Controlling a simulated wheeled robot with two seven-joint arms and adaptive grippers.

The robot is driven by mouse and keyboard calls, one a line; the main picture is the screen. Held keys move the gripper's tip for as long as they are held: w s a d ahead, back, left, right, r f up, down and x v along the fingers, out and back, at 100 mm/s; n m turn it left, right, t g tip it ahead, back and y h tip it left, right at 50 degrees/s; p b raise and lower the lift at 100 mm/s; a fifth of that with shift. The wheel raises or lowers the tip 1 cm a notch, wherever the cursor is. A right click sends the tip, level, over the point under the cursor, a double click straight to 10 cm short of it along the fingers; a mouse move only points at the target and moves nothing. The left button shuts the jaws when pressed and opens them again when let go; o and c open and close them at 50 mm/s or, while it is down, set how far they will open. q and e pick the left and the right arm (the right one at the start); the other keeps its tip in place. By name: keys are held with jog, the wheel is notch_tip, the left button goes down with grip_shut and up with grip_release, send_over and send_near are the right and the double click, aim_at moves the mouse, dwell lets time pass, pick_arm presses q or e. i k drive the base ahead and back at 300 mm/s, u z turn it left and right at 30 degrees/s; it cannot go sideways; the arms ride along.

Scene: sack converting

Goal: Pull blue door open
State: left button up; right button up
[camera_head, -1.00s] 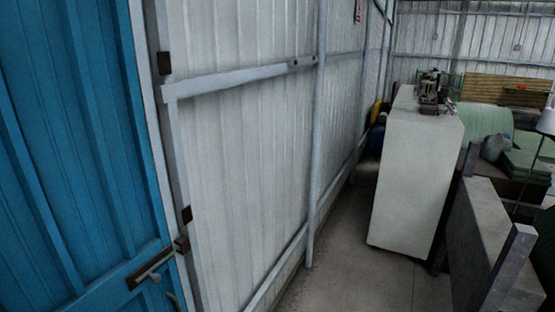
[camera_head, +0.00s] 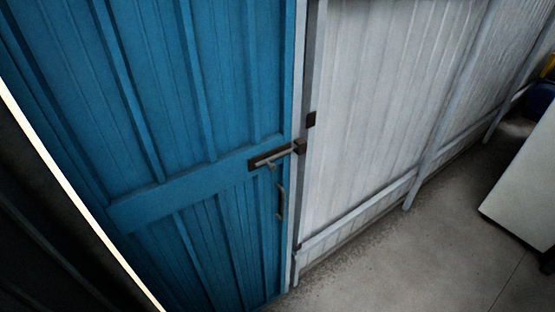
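The blue door (camera_head: 190,110) fills the left and middle of the head view, with ribbed panels and a wide cross rail. A dark slide bolt (camera_head: 272,157) sits at its right edge on the rail, reaching a bracket on the frame. Neither of my grippers is in view.
A white corrugated wall (camera_head: 385,110) with pale posts and rails runs right of the door. Bare concrete floor (camera_head: 400,265) lies in front of it. A white cabinet (camera_head: 525,195) stands at the right edge. A dark surface (camera_head: 50,220) with a bright edge fills the lower left.

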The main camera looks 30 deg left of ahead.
aim_at(158, 116)
jog(key=u, duration=0.85)
jog(key=i, duration=0.15)
jog(key=u, duration=0.75)
